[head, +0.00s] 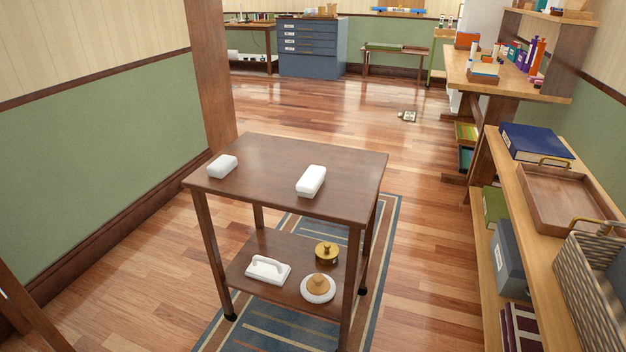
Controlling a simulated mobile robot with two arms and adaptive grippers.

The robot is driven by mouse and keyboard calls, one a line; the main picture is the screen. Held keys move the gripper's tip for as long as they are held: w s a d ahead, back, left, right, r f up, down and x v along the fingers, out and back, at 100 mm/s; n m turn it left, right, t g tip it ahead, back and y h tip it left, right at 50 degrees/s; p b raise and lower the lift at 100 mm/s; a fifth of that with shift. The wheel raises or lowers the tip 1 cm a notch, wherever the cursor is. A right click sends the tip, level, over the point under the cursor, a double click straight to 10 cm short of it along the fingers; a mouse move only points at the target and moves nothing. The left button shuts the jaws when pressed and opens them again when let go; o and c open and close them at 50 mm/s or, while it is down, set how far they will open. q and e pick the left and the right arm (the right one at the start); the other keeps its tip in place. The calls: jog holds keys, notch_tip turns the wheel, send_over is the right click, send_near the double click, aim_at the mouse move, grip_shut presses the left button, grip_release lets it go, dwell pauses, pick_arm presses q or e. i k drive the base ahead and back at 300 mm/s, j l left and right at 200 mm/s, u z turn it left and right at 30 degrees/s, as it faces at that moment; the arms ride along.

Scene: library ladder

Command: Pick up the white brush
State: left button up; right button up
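A dark wooden cart (285,165) with a top and a lower shelf stands in front of me. On the lower shelf lies a white flat piece with an arched handle (268,269). Beside it is a round white piece with a tan wooden knob (318,287). I cannot tell for sure which of these is the white brush; no bristles show clearly. Two white rounded blocks lie on the cart top, one at the left (222,166) and one at the right (311,181). Neither of my grippers is in view.
A brass round item (326,252) stands on the lower shelf behind the knobbed piece. The cart's legs and top frame the shelf. A wooden shelf unit at the right holds a tray (566,195) and a woven basket (590,290). Wood floor is open between cart and shelves.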

aim_at(309, 184)
jog(key=i+j, duration=0.65)
jog(key=i, duration=0.2)
